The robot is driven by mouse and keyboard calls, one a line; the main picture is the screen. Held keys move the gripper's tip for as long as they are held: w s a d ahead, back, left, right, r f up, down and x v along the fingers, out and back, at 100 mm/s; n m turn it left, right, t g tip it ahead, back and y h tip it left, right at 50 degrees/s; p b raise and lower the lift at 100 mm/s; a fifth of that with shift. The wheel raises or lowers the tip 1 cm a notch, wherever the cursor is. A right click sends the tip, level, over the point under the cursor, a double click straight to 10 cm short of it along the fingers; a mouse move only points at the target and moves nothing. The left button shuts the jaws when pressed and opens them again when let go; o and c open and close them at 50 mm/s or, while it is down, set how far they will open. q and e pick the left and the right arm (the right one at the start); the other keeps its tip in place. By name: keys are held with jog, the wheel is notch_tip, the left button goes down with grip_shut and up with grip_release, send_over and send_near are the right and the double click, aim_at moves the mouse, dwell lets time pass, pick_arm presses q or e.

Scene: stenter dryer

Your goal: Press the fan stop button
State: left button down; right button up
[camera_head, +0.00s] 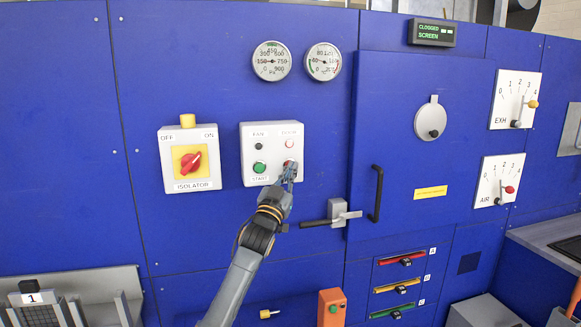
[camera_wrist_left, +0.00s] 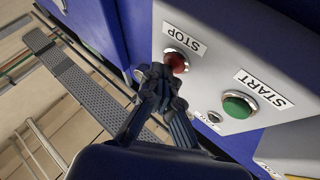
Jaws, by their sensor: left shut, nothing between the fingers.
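The white fan control box (camera_head: 270,153) is on the blue panel. Its red stop button (camera_head: 290,165) is at the lower right, partly covered by my left gripper (camera_head: 291,171). In the left wrist view the red stop button (camera_wrist_left: 176,63) sits under the word STOP. The shut, empty fingertips of my left gripper (camera_wrist_left: 160,73) are right at the button's edge and overlap it in the picture. I cannot tell whether they touch it. The green start button (camera_head: 259,167) is beside it and also shows in the wrist view (camera_wrist_left: 237,106). My right gripper is not in view.
A yellow isolator with a red knob (camera_head: 190,162) is left of the box. A grey latch (camera_head: 338,213) and a black door handle (camera_head: 376,194) are at the lower right. Two gauges (camera_head: 272,61) are above. A display (camera_head: 432,33) reads CLOGGED SCREEN.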

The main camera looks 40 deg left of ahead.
pick_arm(q)
jog(key=shift+s+d, duration=0.5)
jog(key=s+d+p, duration=0.1)
jog(key=s+d, duration=0.2)
jog(key=shift+s+d, duration=0.1)
jog(key=shift+d, duration=0.3)
jog(key=shift+f, duration=0.1)
dwell(0.7)
